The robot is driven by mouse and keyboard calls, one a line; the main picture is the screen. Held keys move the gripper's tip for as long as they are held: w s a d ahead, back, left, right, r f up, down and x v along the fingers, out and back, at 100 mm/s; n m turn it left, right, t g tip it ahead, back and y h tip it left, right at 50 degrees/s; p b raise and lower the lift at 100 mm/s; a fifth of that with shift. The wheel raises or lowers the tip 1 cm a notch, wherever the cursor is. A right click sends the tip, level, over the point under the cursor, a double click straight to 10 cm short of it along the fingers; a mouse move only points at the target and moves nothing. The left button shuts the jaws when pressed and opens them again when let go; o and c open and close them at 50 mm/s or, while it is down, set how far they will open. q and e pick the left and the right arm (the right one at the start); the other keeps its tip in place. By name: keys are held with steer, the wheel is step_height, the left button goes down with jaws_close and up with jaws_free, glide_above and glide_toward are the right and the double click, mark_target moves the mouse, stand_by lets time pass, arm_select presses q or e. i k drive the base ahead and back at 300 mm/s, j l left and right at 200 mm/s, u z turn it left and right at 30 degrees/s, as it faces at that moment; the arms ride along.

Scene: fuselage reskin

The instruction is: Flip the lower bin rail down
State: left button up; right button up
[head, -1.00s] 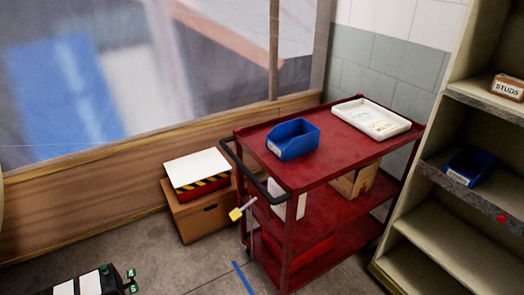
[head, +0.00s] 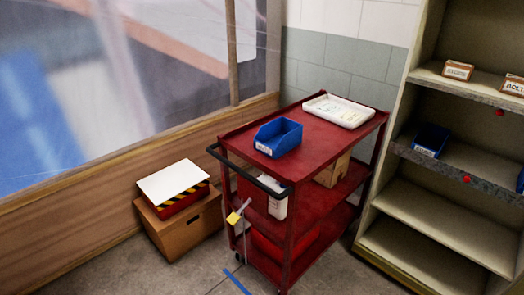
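The shelf unit (head: 440,215) stands at the right. Its lower grey rail (head: 455,172) runs along the front edge of the middle shelf, with a red knob (head: 467,179) on it. A blue bin (head: 431,140) sits on that shelf behind the rail, and part of another blue bin (head: 521,181) shows at the right edge. The upper rail (head: 470,87) has a red knob (head: 499,113) too. I cannot tell how the lower rail is hinged. Neither of my grippers is in view.
A red cart (head: 300,190) stands left of the shelf unit, with a blue bin (head: 278,137) and a white tray (head: 339,110) on top. A cardboard box (head: 182,228) sits on the floor by the wall. Some floor (head: 330,275) is clear in front.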

mark_target(490, 188)
steer(key=z, duration=1.45)
